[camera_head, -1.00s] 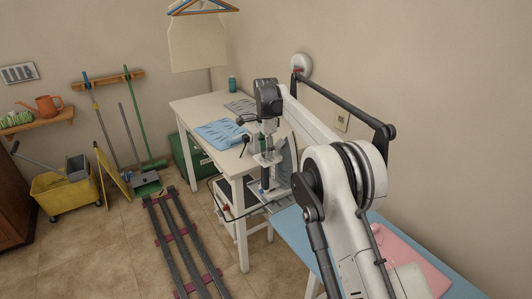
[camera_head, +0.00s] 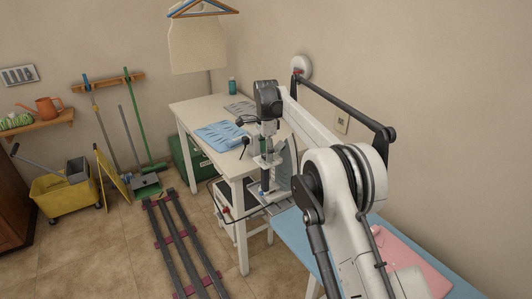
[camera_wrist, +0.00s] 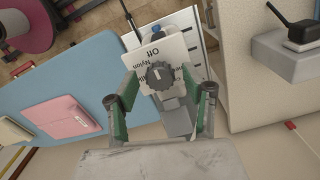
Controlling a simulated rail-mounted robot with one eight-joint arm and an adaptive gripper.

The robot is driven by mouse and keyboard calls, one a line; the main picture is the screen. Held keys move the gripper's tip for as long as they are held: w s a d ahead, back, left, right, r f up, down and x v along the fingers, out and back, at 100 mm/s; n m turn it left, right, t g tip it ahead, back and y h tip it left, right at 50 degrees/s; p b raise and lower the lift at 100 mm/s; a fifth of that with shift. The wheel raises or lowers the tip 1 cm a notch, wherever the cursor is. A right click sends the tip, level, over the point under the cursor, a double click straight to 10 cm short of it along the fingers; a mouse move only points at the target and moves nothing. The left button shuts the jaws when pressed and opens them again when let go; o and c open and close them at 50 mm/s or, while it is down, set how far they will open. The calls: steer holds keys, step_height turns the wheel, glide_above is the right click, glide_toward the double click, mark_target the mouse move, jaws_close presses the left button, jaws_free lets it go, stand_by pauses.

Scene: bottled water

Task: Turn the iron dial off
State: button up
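The iron dial (camera_wrist: 160,75) is a dark round knob on a white label plate (camera_wrist: 180,52) in the wrist view. "Off" and "Nylon" are printed above the knob. Its exact pointer setting is too small to tell. My gripper (camera_wrist: 166,86) is open, with one green-padded finger to each side of the knob and visible gaps between. Nothing is held. In the head view my gripper (camera_head: 267,188) is low beside the white table, near the end of the blue ironing board; the dial cannot be made out there.
The blue ironing board (camera_head: 300,238) carries a pink folded cloth (camera_head: 408,262). The white table (camera_head: 190,105) holds a blue cloth (camera_head: 220,134) and a small bottle (camera_head: 232,86). A dark cable runs near my gripper.

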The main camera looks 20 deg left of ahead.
steer(key=shift+r, duration=0.1)
steer(key=shift+r, duration=3.65)
